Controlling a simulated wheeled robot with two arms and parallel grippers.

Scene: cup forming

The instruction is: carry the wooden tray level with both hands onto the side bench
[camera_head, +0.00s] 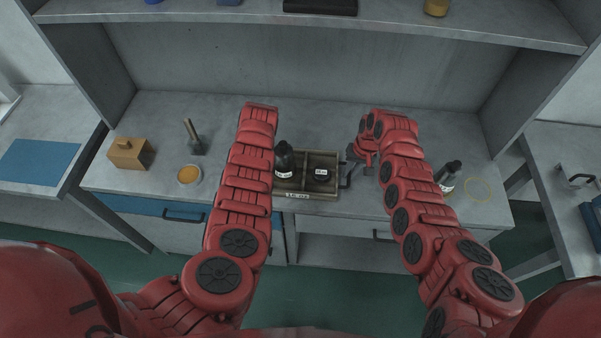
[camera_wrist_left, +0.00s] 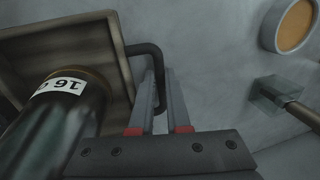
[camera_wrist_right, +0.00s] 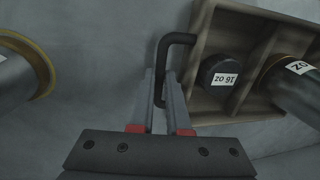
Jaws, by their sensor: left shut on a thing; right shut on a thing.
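The wooden tray (camera_head: 318,189) is on the grey bench in the head view, with a dark bottle (camera_head: 285,160) and a short black-lidded jar (camera_head: 321,175) in its compartments. My right gripper (camera_head: 350,172) is shut on the tray's right black handle; the right wrist view shows its fingers (camera_wrist_right: 160,100) around that handle (camera_wrist_right: 163,50). My left gripper is hidden behind its arm in the head view. The left wrist view shows its fingers (camera_wrist_left: 160,105) shut on the other black handle (camera_wrist_left: 157,65). The tray (camera_wrist_left: 110,35) looks level.
Side benches flank both sides; the left one carries a blue mat (camera_head: 40,162). A shelf (camera_head: 320,22) hangs above.

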